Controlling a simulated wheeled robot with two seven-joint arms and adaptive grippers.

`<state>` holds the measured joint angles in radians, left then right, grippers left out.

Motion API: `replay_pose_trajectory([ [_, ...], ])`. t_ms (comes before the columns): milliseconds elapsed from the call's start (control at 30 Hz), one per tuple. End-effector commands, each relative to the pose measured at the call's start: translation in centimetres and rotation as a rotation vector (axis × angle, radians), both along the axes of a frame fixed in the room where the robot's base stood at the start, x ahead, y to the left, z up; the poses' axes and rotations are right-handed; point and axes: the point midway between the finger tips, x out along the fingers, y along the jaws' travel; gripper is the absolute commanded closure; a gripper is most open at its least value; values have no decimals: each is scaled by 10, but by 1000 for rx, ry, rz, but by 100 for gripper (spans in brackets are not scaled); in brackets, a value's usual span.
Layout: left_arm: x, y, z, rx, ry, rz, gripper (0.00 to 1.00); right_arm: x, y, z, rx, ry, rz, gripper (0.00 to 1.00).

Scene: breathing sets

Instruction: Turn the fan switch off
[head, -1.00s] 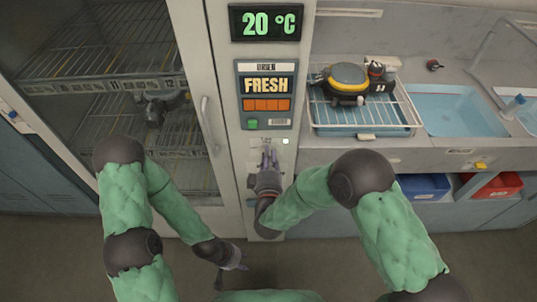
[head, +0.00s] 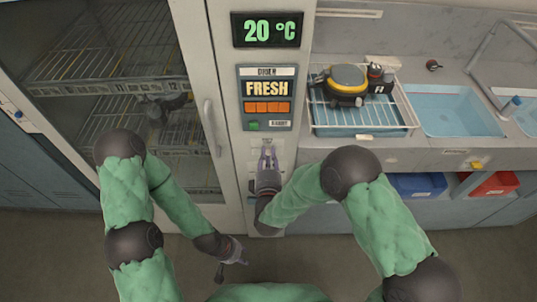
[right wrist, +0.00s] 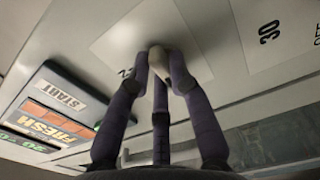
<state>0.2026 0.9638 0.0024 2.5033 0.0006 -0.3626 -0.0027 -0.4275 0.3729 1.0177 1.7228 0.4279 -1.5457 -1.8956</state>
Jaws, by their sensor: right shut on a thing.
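The switch (right wrist: 160,58) is a small pale knob on a light plate in the right wrist view, with part of a letter beside it. My right gripper (right wrist: 161,72) has its purple-grey fingers closed around the knob. In the head view this gripper (head: 268,150) is at the cabinet's white column, below the display panel, and its fingers hide the switch. My left gripper (head: 236,256) hangs low over the floor in front of the cabinet, its fingers apart and empty.
A panel reading FRESH (head: 266,88) and a 20 °C display (head: 266,29) are above the switch. A glass-door cabinet with wire shelves (head: 108,50) stands left, its door handle (head: 211,125) near the column. Right, a counter holds a rack (head: 405,118) with a black-yellow device (head: 345,78).

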Motion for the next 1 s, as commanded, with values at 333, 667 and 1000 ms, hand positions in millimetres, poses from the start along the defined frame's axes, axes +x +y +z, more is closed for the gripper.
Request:
replay_pose_trajectory([
  [333,0,0,2,0,0,0,60,0,1,-1,-53,2,2,100],
  [667,0,0,2,0,0,0,60,0,1,-1,-54,2,2,76],
  [1000,0,0,2,0,0,0,60,0,1,0,-53,1,1,55],
])
